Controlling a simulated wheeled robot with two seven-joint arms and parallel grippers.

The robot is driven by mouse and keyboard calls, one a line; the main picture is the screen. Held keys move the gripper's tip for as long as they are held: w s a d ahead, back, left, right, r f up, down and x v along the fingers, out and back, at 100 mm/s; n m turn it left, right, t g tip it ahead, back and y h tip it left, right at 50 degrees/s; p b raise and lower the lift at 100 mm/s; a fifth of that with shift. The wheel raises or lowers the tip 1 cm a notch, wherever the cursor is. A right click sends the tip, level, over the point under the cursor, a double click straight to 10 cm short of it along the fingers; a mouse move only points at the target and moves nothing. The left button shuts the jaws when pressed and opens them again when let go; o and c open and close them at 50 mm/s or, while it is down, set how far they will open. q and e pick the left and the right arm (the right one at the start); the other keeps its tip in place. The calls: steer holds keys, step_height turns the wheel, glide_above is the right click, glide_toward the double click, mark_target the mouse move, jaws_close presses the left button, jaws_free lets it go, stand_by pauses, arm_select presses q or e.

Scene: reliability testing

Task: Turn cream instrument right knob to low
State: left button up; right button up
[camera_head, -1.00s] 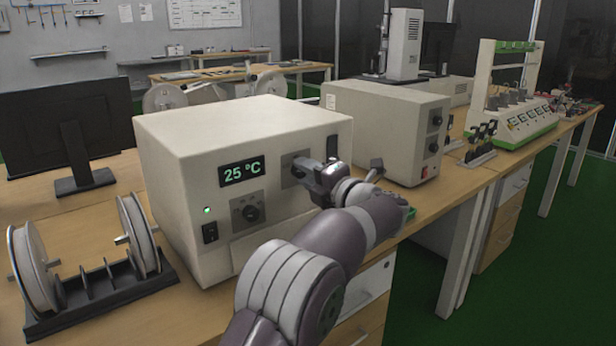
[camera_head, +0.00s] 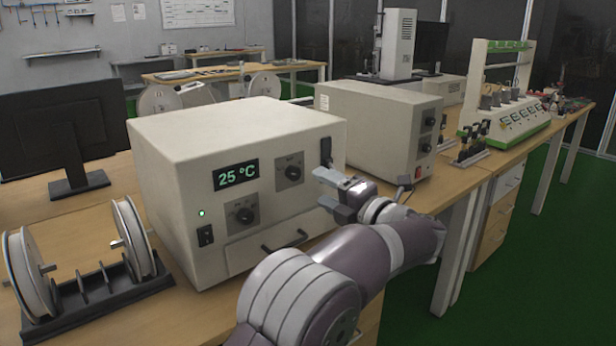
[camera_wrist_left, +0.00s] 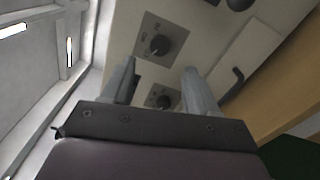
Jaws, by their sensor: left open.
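The cream instrument (camera_head: 285,120) stands on the bench with a green 25 °C display. Its right knob (camera_head: 291,172) is black on a grey plate, unobstructed in the head view; its pointer setting is too small to read. The left knob (camera_head: 243,214) sits lower, near the power switch. My left gripper (camera_head: 330,189) is open and empty, right of and a little below the right knob, apart from it. In the left wrist view the two fingers (camera_wrist_left: 159,85) are spread with nothing between them. Two plated knobs show beyond, one higher (camera_wrist_left: 158,45) and one lower (camera_wrist_left: 163,100).
A black handle (camera_head: 285,241) juts from the instrument's lower front, left of the gripper. A second cream box (camera_head: 375,120) stands to the right. A spool rack (camera_head: 95,285) and a monitor (camera_head: 65,130) are at the left. Green floor is open at the right.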

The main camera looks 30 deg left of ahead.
arm_select(q)
steer(key=shift+v, duration=2.35)
